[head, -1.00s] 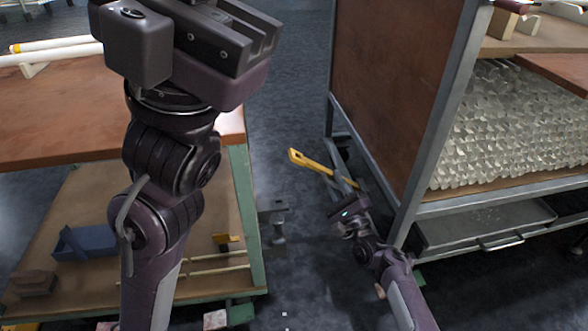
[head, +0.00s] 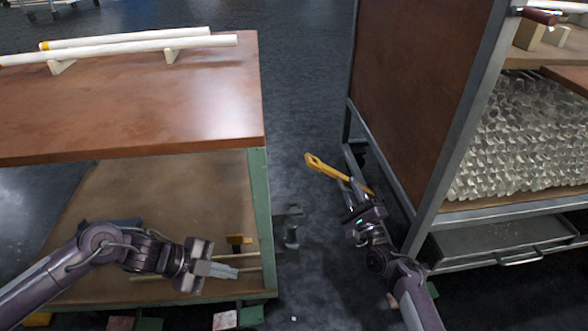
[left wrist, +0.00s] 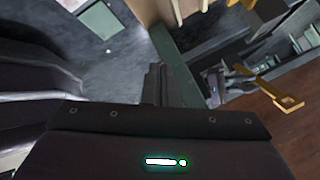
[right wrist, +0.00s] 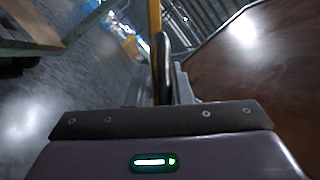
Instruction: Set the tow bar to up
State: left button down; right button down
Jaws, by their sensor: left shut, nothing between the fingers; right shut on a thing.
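The yellow tow bar (head: 325,168) reaches out from the low front of the rack cart on the right. Its handle end points up and left in the head view; its exact tilt cannot be told. A yellow bar with a looped end (left wrist: 287,101), which looks like the tow bar, shows in the left wrist view. My right gripper (head: 352,200) is low beside the cart, shut on the tow bar; the yellow bar (right wrist: 155,20) runs ahead of it in the right wrist view. The grip point is mostly hidden. My left gripper (head: 228,271) is shut and empty beside the green-framed table.
The cart's frame (head: 441,140) and brown side panel stand close to my right arm, with glass tubes (head: 520,130) on its shelf. The table (head: 200,110) with white tubes stands left. A grey vise-like part (head: 291,225) juts from it. Dark floor lies between.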

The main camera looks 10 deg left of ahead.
pick_arm(q)
jog(key=w+a+r+t, duration=0.1)
jog(key=w+a+r, duration=0.1)
jog(key=w+a, duration=0.3)
jog(key=m+h, duration=1)
jog(key=m, duration=2)
send_near(311, 166)
notch_tip(311, 166, down, 3)
jog(key=w+d, duration=0.1)
jog(key=d, duration=0.2)
jog(key=shift+w+d+r+t, duration=0.15)
jog(key=shift+w+d+r, duration=0.15)
jog(key=shift+d+r, duration=0.2)
jog(key=shift+w+d+r+t, duration=0.15)
jog(key=shift+w+d+r, duration=0.2)
jog(key=shift+r, duration=0.2)
jog(key=shift+d+r, duration=0.35)
jog(key=shift+r, duration=0.05)
pick_arm(e)
jog(key=shift+w+d+r, duration=0.15)
jog(key=shift+w+r, duration=0.05)
jog(key=shift+r, duration=0.1)
